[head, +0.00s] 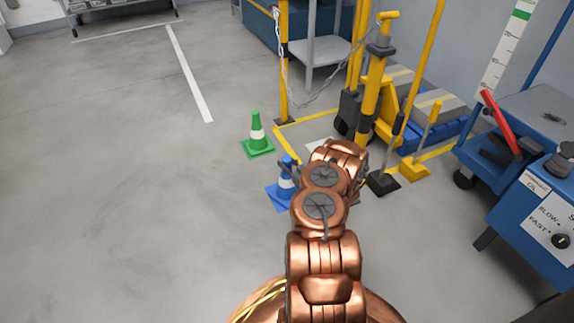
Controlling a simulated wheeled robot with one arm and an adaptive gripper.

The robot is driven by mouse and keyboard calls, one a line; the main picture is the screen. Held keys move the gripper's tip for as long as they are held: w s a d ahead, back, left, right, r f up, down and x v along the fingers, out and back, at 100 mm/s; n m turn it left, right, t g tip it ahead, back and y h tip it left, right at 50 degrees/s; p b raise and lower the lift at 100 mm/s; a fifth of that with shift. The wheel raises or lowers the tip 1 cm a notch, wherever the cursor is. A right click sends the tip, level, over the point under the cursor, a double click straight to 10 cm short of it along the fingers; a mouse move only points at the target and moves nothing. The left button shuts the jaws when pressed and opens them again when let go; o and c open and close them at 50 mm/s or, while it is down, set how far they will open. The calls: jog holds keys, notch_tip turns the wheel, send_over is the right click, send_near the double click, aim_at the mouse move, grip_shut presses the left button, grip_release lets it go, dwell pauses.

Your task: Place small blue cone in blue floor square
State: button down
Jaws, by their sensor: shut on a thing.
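The small blue cone (286,183) has a white band and a blue square base. It is in the middle of the head view, partly hidden behind my copper arm. My gripper (288,167) is mostly hidden by the arm; its dark finger parts show at the cone's upper part, and it is shut on the cone. The cone looks roughly upright. I cannot tell whether its base touches the floor. I cannot make out a blue floor square in this view.
A green cone (257,136) stands just behind and left of the blue cone. A yellow floor line (298,150), posts with a chain (305,103) and a yellow pallet truck (371,100) lie beyond. A blue cart (530,205) stands at right. The left floor is clear.

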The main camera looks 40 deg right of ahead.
jog(key=shift+f, duration=0.15)
jog(key=c, duration=0.7)
grip_release()
